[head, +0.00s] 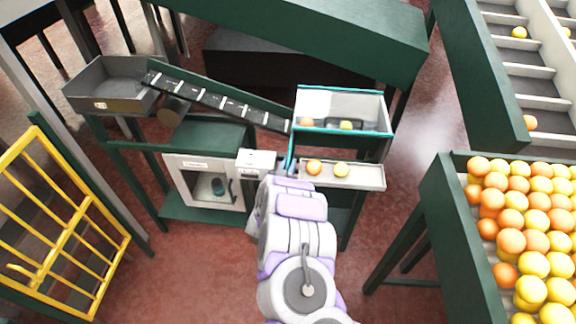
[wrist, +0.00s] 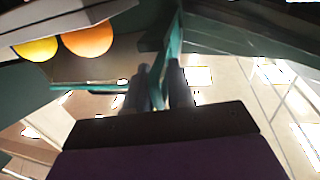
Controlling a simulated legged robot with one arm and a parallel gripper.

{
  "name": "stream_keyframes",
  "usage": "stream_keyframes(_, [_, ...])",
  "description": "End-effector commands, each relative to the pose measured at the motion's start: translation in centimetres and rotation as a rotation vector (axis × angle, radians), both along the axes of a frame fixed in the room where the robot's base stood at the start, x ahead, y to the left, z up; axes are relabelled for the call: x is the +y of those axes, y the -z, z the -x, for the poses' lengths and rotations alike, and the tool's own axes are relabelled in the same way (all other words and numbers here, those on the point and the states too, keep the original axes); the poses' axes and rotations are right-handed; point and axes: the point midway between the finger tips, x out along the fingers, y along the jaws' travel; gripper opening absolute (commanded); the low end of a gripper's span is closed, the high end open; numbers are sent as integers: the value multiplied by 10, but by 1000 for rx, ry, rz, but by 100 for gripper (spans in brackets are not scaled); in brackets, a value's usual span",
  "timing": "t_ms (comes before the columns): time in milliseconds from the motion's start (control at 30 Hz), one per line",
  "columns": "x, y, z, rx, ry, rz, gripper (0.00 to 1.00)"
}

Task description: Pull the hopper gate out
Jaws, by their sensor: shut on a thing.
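The hopper (head: 372,105) is a pale box with a teal rim, right of centre in the head view. Two fruits lie inside it, one orange and one yellow. The hopper gate is a teal strip (head: 291,152) at the hopper's lower left corner. In the wrist view the gate (wrist: 175,45) stands as a thin teal plate between my two dark fingers. My gripper (wrist: 158,82) is shut on it. In the head view my arm hides most of the gripper (head: 283,170).
A pale tray (head: 368,177) below the hopper holds an orange fruit (head: 314,167) and a yellow one (head: 341,171). A cleated conveyor (head: 220,101) slopes down toward the hopper. A white machine (head: 190,183) stands left of my arm. A full fruit bin (head: 450,215) stands right.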

Motion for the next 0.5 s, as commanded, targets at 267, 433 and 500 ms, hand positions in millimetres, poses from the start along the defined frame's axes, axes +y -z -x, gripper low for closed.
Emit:
stream_keyframes(267, [-4,-1,7,-2,10,0,0])
stream_keyframes(433, [-5,-1,12,-3,11,-1,0])
stream_keyframes(500, [-5,-1,11,-3,12,-1,0])
